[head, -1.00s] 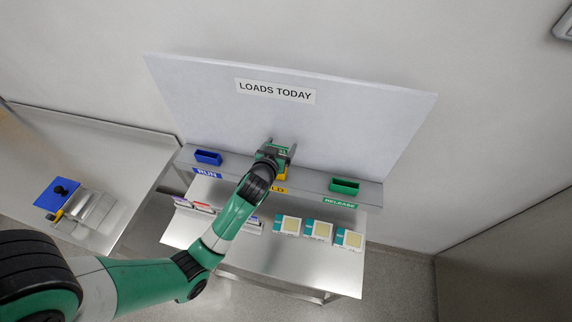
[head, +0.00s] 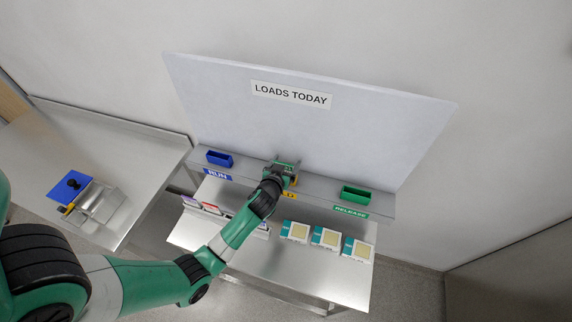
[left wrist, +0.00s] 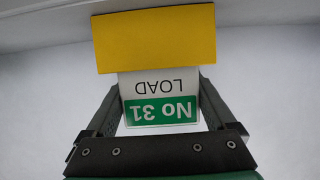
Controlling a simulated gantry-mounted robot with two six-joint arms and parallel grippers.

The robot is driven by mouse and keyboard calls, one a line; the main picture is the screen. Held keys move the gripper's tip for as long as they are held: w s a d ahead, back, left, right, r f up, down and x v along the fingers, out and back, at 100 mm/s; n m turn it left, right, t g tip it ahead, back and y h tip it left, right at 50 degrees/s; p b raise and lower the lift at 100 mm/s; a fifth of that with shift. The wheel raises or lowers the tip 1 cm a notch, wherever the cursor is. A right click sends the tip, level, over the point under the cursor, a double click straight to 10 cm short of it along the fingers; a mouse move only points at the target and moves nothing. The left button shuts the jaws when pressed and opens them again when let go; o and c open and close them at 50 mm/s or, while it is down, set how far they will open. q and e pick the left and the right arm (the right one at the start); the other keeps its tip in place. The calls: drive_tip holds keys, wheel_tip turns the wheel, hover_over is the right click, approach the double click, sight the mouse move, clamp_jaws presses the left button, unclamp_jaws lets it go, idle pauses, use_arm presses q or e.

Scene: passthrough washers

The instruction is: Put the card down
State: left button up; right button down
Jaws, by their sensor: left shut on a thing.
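My left gripper (head: 286,165) is at the middle of the shelf, just above and behind the yellow holder (head: 292,182), which the gripper and arm partly hide. In the left wrist view, the left gripper (left wrist: 158,88) is shut on a white card with a green band (left wrist: 160,108). The card reads "No 31" and "LOAD", upside down in the picture. The yellow holder (left wrist: 155,38) covers the card's far end in that view. I cannot tell whether the card rests on the holder's floor. My right gripper is not in view.
A blue holder (head: 219,158) marked RUN and a green holder (head: 355,195) marked RELEASE stand on the same shelf. The "LOADS TODAY" board (head: 310,115) rises behind. Several teal-and-cream packs (head: 325,238) and a card rack (head: 205,208) lie below. A steel table (head: 70,150) is at left.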

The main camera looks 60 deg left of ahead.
use_arm(q)
drive_tip(key=shift+f, duration=0.2)
drive_tip(key=o, duration=1)
drive_tip(key=shift+r, duration=0.1)
drive_tip(key=shift+o, duration=0.2)
drive_tip(key=shift+r, duration=0.1)
drive_tip(key=shift+s+d+r, duration=0.1)
drive_tip(key=shift+r, duration=0.1)
drive_tip(key=p+v, duration=0.1)
drive_tip(key=v, duration=1)
drive_tip(key=shift+s+d, duration=0.25)
